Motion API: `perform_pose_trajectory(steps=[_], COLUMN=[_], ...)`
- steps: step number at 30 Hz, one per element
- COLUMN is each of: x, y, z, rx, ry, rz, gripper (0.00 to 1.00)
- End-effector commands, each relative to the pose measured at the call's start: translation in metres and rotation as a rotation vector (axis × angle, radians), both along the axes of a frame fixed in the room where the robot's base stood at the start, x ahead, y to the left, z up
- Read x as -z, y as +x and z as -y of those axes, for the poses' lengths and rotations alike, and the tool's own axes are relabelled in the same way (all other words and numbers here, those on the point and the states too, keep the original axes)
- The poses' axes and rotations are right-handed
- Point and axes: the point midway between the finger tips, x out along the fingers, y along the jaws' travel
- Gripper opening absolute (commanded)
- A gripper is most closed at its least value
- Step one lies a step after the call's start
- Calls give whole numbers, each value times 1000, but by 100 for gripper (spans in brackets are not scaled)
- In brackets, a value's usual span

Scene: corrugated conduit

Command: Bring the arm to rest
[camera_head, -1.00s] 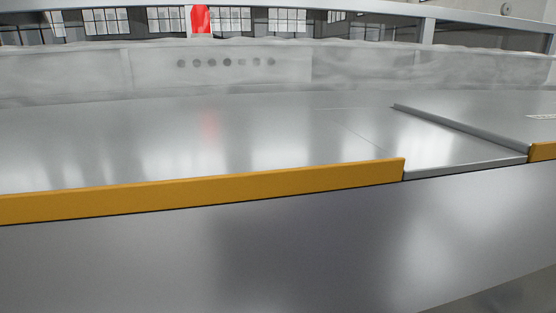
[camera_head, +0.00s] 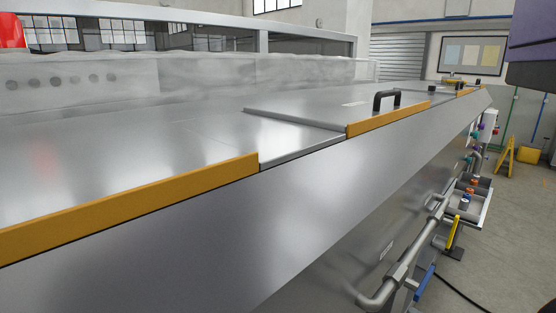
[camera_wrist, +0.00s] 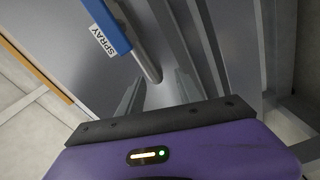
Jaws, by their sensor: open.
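My gripper (camera_wrist: 158,92) shows in the wrist view beyond the purple wrist housing, with its two grey fingers apart and nothing seen between them. A blue handle marked SPRAY (camera_wrist: 106,27) on a metal rod (camera_wrist: 148,62) lies just beyond the fingers. I cannot tell whether they touch it. In the head view, a purple and dark part of my arm (camera_head: 530,40) shows at the top right corner; the gripper is outside that view.
A long metal machine (camera_head: 330,190) with yellow-edged lids and a black handle (camera_head: 387,97) fills the head view. Pipes and valves (camera_head: 465,200) line its right side. Open floor (camera_head: 500,240) lies at the right, with a yellow stand (camera_head: 505,157) farther back.

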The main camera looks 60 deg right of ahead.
Motion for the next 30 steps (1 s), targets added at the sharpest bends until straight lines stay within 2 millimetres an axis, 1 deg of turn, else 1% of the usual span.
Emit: perform_pose_trajectory(steps=[1,2,5,7,8,9,11,12,14,15,18,21,24,30], x=[3,5,11,17,19,21,23,24,24,23,19,15,13,12], y=[11,17,38,55,62,71,82,87,93,96,98,98,98,98], z=[-13,-20,-50,-79,-94,-116,-151,-173,-205,-224,-263,-288,-299,-301], rx=[-14,-19,-38,-51,-56,-62,-66,-65,-63,-59,-48,-38,-31,-30], ry=[49,81,215,339,403,496,646,743,882,968,1141,1252,1304,1313], rz=[9,14,32,40,43,43,38,30,14,1,-32,-57,-71,-73], gripper=[42,42,42,42,42,42,42,42,42,42,42,42,42,42])
